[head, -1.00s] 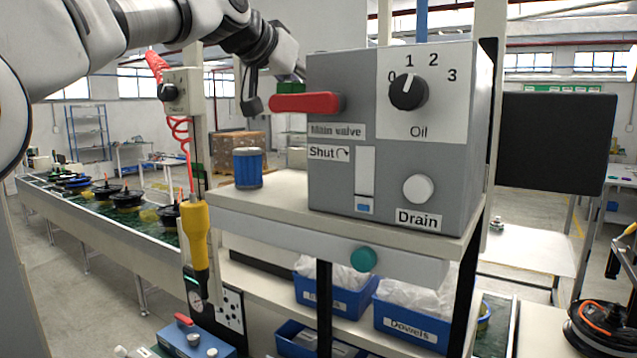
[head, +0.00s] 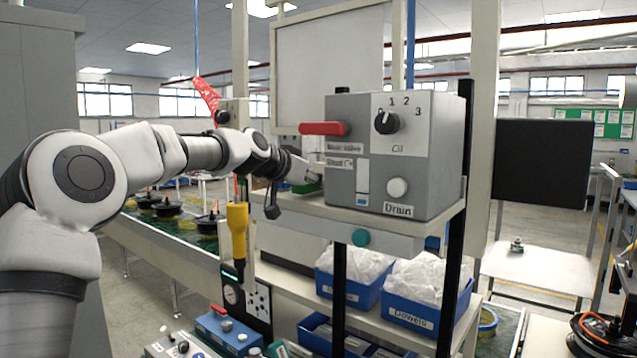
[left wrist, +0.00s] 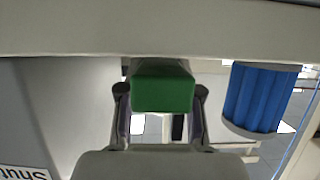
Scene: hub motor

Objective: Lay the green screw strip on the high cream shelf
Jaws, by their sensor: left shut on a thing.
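The green screw strip (left wrist: 163,88) is held between the two fingers of my left gripper (left wrist: 161,105) in the left wrist view, with its end facing the camera. In the head view a small part of the green strip (head: 308,187) shows at the tip of my left gripper (head: 288,192), close to the left side of the grey valve box. The cream shelf (head: 350,216) bears that box; the gripper is at its left end. I cannot tell whether the strip touches the shelf. My right gripper is not in view.
The grey valve box (head: 420,170) with a red handle (head: 324,129) takes up most of the shelf. A blue ribbed cylinder (left wrist: 262,97) is close to the right of the strip. A yellow hanging tool (head: 237,230) and blue bins (head: 420,310) are below.

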